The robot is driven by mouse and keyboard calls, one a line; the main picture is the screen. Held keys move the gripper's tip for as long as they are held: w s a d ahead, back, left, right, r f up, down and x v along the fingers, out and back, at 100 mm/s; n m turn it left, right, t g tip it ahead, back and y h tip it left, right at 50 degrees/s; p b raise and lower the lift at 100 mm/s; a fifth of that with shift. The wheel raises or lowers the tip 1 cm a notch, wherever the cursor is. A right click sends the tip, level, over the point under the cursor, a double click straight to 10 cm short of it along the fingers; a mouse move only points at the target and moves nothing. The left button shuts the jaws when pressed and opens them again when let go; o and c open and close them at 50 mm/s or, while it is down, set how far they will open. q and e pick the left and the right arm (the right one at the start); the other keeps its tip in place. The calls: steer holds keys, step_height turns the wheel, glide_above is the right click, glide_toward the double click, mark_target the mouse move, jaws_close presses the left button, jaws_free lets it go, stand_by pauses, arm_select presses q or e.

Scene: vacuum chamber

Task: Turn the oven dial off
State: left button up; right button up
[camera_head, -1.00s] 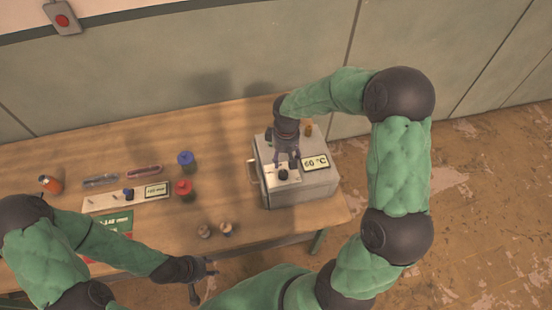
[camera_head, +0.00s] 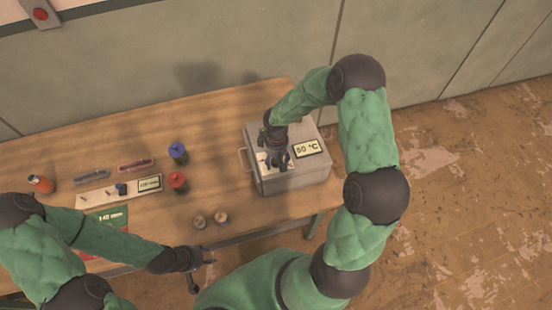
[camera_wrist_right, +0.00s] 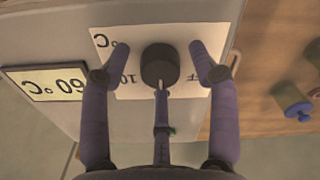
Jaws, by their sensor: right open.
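The oven (camera_head: 300,178) is a light grey box at the right end of the wooden table. Its display (camera_head: 306,149) reads 60 °C and also shows upside down in the right wrist view (camera_wrist_right: 45,82). The round black dial (camera_wrist_right: 159,65) sits on a white label (camera_wrist_right: 222,42) with printed marks, partly covered by my fingers. My right gripper (camera_wrist_right: 160,52) is open over the dial, with one finger at either side and a third finger below, near its edge. I cannot tell whether that third finger touches it. My left gripper (camera_head: 202,268) is open and empty by the table's front edge.
Red (camera_head: 178,182) and blue (camera_head: 178,152) capped containers stand left of the oven. A white panel with a small display (camera_head: 149,184), an orange-topped bottle (camera_head: 41,184) and two small round pieces (camera_head: 210,219) are also on the table. The oven's handle (camera_head: 244,160) sticks out left.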

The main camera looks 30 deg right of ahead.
steer(key=c, duration=1.1)
steer(key=shift+c, duration=0.2)
steer(key=shift+n, duration=0.3)
steer(key=n, duration=0.2)
steer(key=shift+n, duration=0.4)
steer(key=n, duration=0.2)
steer(key=shift+n, duration=0.3)
steer(key=n+p, duration=0.2)
steer(key=n, duration=0.3)
steer(key=shift+n, duration=0.7)
